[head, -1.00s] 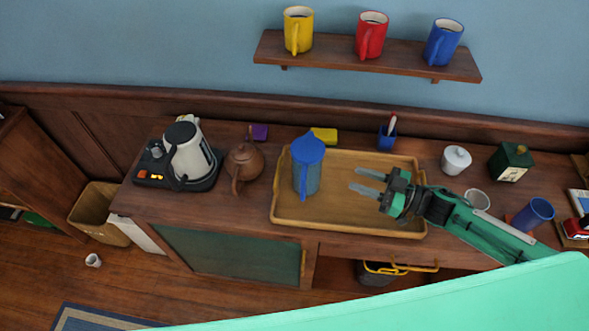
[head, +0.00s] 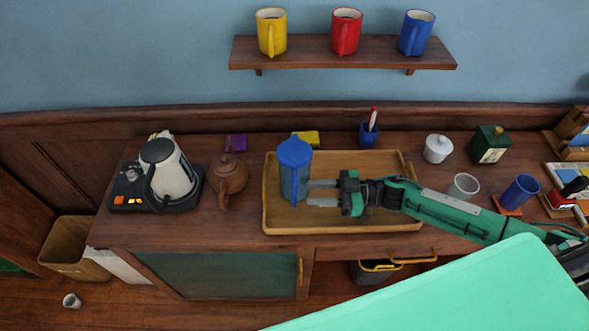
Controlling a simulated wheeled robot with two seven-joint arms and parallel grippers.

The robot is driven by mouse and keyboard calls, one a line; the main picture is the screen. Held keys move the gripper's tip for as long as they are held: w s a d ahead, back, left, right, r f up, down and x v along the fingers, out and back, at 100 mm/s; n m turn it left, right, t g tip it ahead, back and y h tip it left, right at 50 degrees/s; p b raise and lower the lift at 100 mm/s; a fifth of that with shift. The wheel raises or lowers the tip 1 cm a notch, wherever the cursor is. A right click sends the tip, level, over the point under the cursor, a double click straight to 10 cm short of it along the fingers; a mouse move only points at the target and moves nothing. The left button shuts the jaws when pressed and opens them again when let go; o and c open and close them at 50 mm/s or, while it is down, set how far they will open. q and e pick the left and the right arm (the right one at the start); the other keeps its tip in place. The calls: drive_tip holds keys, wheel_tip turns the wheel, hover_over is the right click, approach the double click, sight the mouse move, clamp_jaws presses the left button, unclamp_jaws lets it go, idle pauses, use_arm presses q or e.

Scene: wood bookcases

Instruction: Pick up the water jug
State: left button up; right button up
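The water jug (head: 301,180), a translucent blue-grey body with a bright blue lid and a handle toward the front, stands upright on the left part of a wooden tray (head: 345,222) on the cabinet top. My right gripper (head: 314,192) reaches in from the right over the tray. Its two grey fingers are apart and point left, with their tips right beside the jug's right side. Whether they touch it, I cannot tell. Nothing shows between the fingers. My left gripper is not in view.
A brown teapot (head: 228,175) and a kettle (head: 167,170) on its base stand left of the tray. Right of it are a white sugar pot (head: 437,149), a grey cup (head: 463,187) near my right arm, and a blue cup (head: 520,192). A pen holder (head: 368,135) stands behind the tray.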

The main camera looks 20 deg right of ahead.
sight(294, 192)
drive_tip(key=p+x, duration=0.2)
drive_tip(key=x, duration=0.4)
drive_tip(key=shift+f+p, duration=0.1)
drive_tip(key=shift+p, duration=0.25)
drive_tip(key=shift+c, duration=0.4)
clamp_jaws()
idle(0.8)
